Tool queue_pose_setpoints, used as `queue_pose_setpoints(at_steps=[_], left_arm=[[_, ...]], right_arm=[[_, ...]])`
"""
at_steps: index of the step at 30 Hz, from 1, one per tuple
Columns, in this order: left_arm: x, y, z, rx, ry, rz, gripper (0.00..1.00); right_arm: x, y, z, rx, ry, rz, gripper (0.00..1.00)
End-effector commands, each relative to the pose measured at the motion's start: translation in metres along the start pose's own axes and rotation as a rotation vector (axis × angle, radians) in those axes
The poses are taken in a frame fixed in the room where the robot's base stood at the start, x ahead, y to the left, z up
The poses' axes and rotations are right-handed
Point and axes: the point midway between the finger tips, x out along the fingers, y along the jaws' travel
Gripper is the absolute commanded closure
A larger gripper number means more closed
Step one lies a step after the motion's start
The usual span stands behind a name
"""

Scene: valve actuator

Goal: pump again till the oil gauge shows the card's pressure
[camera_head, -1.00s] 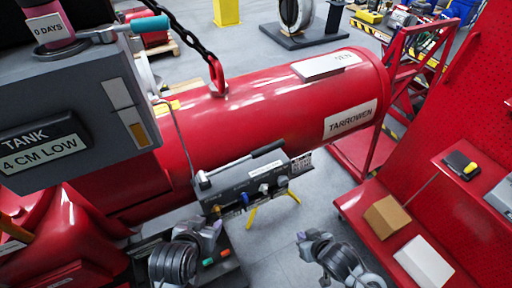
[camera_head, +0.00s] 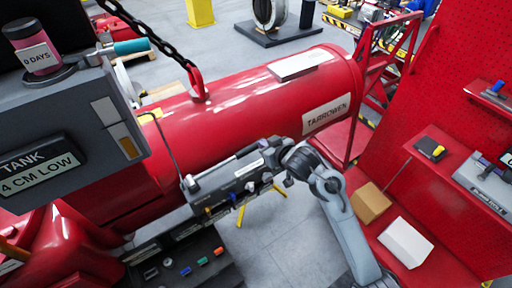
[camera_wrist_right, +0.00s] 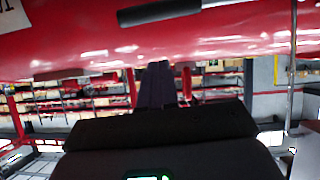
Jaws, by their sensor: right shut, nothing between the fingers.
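The hand pump unit (camera_head: 225,190) is a grey box with small knobs and a blue part on its front, standing in front of the red cylinder. Its lever (camera_head: 248,150) is a bar with a black grip lying along the top; a dark bar, likely this grip, shows at the top of the right wrist view (camera_wrist_right: 160,12). My right gripper (camera_head: 272,158) is at the right end of the pump, by the grip end. Its fingers (camera_wrist_right: 157,85) are shut and empty, below the bar in the wrist view. No gauge reading or pressure card is legible. My left gripper is out of view.
The red cylinder (camera_head: 250,105) marked TARROWEN lies behind the pump, with a chain and hook (camera_head: 196,85) above it. A grey box (camera_head: 70,110) with a TANK 4 CM LOW sign fills the left. A red shelf cart (camera_head: 450,235) with boxes stands at right.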

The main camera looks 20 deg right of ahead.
Motion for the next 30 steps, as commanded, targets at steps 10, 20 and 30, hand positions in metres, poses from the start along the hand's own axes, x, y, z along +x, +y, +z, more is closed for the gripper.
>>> queue_pose_setpoints(at_steps=[10, 20, 30], left_arm=[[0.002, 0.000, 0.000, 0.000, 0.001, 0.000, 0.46], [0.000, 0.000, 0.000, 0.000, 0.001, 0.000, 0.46], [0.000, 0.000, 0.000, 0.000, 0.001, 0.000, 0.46]], right_arm=[[0.061, 0.000, 0.005, 0.000, -0.004, 0.001, 1.00], [0.082, 0.000, 0.027, -0.001, -0.001, 0.001, 1.00], [0.083, 0.000, 0.029, -0.001, -0.001, 0.001, 1.00]])
